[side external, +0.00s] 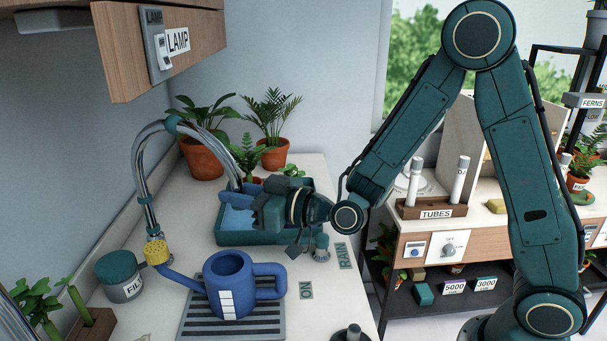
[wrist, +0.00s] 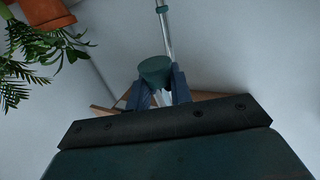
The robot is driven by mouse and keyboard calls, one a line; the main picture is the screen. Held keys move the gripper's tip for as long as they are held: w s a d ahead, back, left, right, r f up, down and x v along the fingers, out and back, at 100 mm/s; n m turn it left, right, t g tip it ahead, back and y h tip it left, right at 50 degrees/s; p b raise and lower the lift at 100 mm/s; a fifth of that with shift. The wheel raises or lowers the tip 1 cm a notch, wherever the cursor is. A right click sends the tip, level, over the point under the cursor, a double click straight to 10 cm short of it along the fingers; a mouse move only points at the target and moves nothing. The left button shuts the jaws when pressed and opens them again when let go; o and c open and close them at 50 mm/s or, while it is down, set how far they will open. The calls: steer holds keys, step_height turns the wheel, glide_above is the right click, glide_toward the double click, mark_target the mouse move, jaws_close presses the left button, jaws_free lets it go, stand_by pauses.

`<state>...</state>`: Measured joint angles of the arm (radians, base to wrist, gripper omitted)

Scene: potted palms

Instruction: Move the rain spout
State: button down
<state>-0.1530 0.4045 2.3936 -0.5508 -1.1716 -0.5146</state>
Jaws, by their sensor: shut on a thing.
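The rain spout appears to be the curved chrome pipe (side external: 139,165) with teal collars, arching over the counter in the side view. Its left end comes down behind the watering can's yellow rose (side external: 156,250); its right end drops to my gripper (side external: 243,194). In the wrist view, a teal cylindrical piece (wrist: 155,71) sits between the blue fingers of my gripper (wrist: 160,92), with a chrome tube (wrist: 166,32) rising beyond it. My gripper is shut on this teal piece, above the teal tray (side external: 232,238). My gripper hides the piece in the side view.
A blue watering can (side external: 228,287) stands on a striped mat (side external: 190,331) in front. A FILL jar (side external: 120,277) is at left. Potted palms (side external: 274,151) stand behind the tray. A RAIN label (side external: 342,256) and a small teal post (side external: 321,246) are right of the tray.

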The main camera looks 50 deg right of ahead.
mark_target(227, 156)
steer(key=shift+r, duration=0.25)
steer(key=c, duration=1.3)
jaws_free()
steer(key=shift+f, duration=0.1)
steer(key=shift+s+f, duration=0.15)
steer(key=shift+s, duration=0.15)
steer(key=shift+s+d+r, duration=0.2)
steer(key=shift+s+r, duration=0.2)
steer(key=shift+s, duration=0.2)
steer(key=shift+s+d+r, duration=0.15)
steer(key=shift+s+r, duration=0.2)
steer(key=shift+s, duration=0.2)
steer(key=shift+d+r, duration=0.15)
steer(key=shift+r, duration=2.75)
